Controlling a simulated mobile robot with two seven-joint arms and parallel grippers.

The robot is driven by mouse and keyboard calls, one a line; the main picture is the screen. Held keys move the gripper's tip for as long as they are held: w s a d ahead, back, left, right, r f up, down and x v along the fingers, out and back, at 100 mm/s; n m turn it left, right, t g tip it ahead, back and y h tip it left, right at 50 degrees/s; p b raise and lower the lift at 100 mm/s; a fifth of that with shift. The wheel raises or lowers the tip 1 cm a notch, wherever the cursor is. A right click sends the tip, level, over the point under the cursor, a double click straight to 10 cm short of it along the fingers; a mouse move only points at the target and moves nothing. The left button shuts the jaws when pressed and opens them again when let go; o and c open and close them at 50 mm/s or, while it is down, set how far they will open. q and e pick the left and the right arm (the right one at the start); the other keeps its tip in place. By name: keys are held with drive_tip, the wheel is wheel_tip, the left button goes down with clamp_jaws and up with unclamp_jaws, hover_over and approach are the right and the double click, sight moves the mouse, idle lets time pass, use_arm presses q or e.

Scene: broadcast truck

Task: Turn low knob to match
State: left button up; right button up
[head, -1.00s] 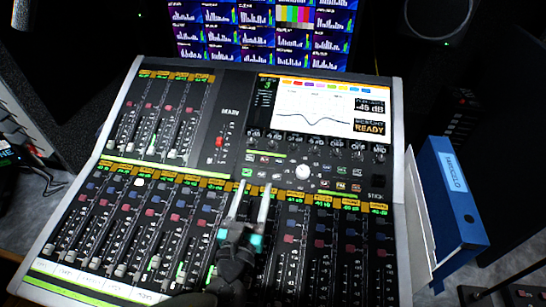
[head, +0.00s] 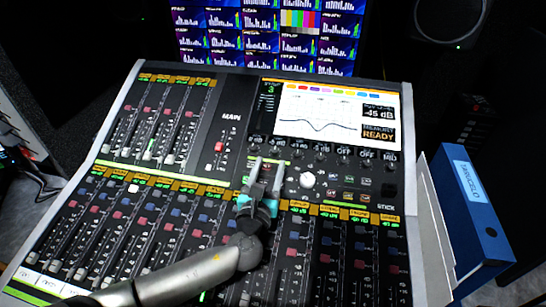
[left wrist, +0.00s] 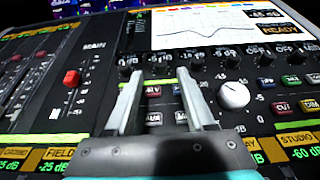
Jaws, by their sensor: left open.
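A row of small dark knobs (head: 342,151) runs under the mixing console's screen; it also shows in the left wrist view (left wrist: 230,58). I cannot read which one is the low knob. My left gripper (head: 268,163) is over the button area just below the row, its fingers apart and nothing between them. In the left wrist view the fingertips (left wrist: 160,80) point at the left part of the row, with small buttons between them. A larger white knob (head: 307,179) is right of the gripper, apart from it; it also shows in the left wrist view (left wrist: 234,95).
The console screen (head: 320,120) shows a curve, "-45 dB" and "READY". Several faders (head: 120,225) fill the lower panel, and a red main fader (head: 219,146) is left of the gripper. A blue binder (head: 475,215) stands at the right. Monitors (head: 265,40) are behind.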

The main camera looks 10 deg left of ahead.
sight(274, 152)
use_arm(q)
drive_tip(key=shift+w+b, duration=0.35)
drive_tip(key=shift+w, duration=1.95)
clamp_jaws()
